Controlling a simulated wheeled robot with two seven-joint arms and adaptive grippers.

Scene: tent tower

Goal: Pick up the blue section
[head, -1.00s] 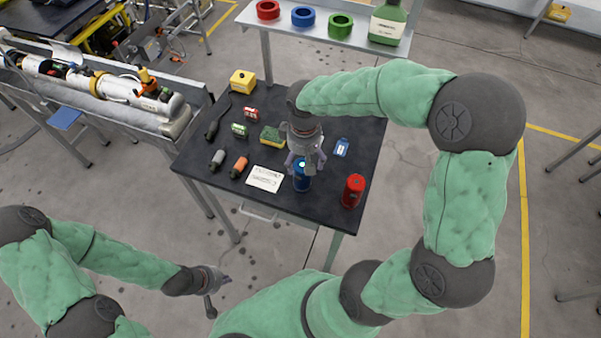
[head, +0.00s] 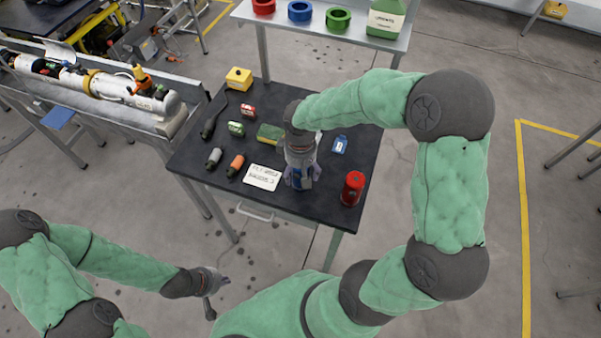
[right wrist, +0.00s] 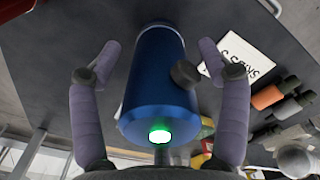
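The blue section is a blue cylinder (right wrist: 158,85) that fills the middle of the right wrist view, with a small dark knob on its side. My right gripper (right wrist: 160,57) is open, with one finger on each side of the cylinder and gaps on both sides. In the head view my right gripper (head: 300,183) points down at the front of the black table and hides most of the blue section. My left gripper (head: 216,295) is off the table at the lower left, its fingers apart and empty.
A red cylinder (head: 353,188) stands right of my right gripper on the black table (head: 215,175). A white label card (head: 263,177) lies to the left. An orange item (head: 236,165), a small blue item (head: 340,144) and a yellow block (head: 239,78) are also there. A shelf with rings stands behind.

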